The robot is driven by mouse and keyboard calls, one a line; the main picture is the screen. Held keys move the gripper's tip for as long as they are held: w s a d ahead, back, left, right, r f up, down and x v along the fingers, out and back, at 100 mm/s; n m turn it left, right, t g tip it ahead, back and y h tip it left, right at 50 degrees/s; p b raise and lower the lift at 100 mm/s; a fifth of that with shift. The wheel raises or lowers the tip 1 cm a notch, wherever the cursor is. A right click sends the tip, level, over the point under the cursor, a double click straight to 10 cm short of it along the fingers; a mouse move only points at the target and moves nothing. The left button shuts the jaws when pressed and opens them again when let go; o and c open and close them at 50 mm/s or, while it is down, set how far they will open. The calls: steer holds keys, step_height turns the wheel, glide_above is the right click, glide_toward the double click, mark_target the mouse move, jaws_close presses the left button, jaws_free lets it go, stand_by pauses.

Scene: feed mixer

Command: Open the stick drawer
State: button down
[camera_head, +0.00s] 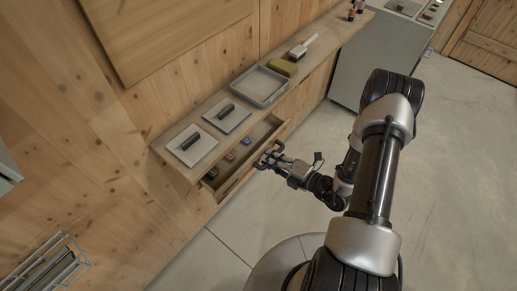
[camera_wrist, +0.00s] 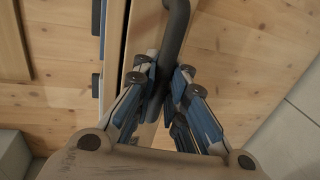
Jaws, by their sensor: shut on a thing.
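The stick drawer (camera_head: 232,184) sits under the wooden shelf and is pulled part of the way out. Several small coloured items (camera_head: 228,156) lie inside it. My gripper (camera_head: 269,157) is at the drawer's front, towards its right end. In the wrist view, my gripper's fingers (camera_wrist: 165,92) are shut on a dark bar handle (camera_wrist: 177,28) that runs up between them. The drawer's edge (camera_wrist: 114,40) shows left of the handle. Part of the drawer front is hidden behind my gripper.
On the shelf (camera_head: 187,122) above the drawer are two pale plates (camera_head: 186,150) with dark bars, a grey tray (camera_head: 262,80), a yellow sponge (camera_head: 283,66) and a brush (camera_head: 302,48). A grey cabinet (camera_head: 375,60) stands beyond. Open floor lies to the right.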

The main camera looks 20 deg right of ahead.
steer(key=f+v, duration=0.1)
steer(key=v, duration=0.5)
steer(key=shift+s+d, duration=0.15)
steer(key=shift+s, duration=0.05)
steer(key=c, duration=1.9)
jaws_free()
steer(key=shift+f, duration=0.1)
steer(key=v, duration=1.2)
